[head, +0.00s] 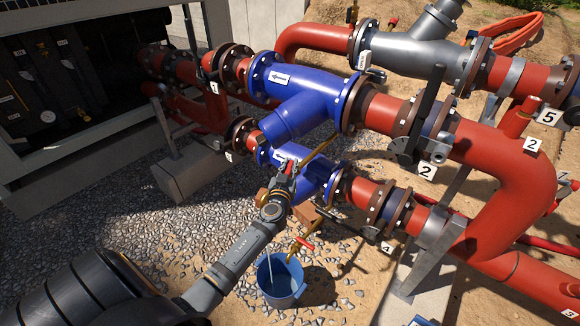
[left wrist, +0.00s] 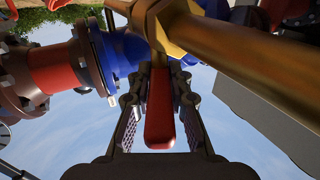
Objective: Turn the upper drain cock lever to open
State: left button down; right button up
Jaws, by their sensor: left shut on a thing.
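My left gripper (head: 284,178) is at the lower blue strainer body, around the red lever (head: 291,166) of the upper drain cock. The left wrist view shows the red lever (left wrist: 160,118) between the two fingers of my left gripper (left wrist: 160,92), which is shut on it. The brass cock body and pipe (left wrist: 235,45) run across the top of that view. In the head view the brass pipe (head: 318,150) slants up to the right beside the blue body; the cock itself is largely hidden by the gripper. My right gripper is not in view.
A lower brass cock with a red lever (head: 305,243) hangs above a blue bucket (head: 281,281) on the gravel. Blue strainer bodies (head: 305,95), red pipes (head: 500,150) and black valve handles (head: 430,95) crowd the right. Open gravel (head: 130,220) lies to the left.

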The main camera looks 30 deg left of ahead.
pick_arm(q)
jog(key=shift+a+f+m+t+h+b, duration=0.1)
jog(key=shift+f+m+t+h+b, duration=0.1)
jog(key=shift+m+h+b, duration=0.35)
jog(key=shift+a+f+m+t+h+b, duration=0.1)
jog(key=shift+m+t+h+b, duration=0.2)
jog(key=shift+h, duration=0.35)
jog(key=shift+r+m+h, duration=0.2)
jog(key=shift+m+h, duration=0.25)
jog(key=shift+h, duration=0.35)
jog(key=c, duration=1.2)
grip_release()
jog(key=shift+r, duration=0.1)
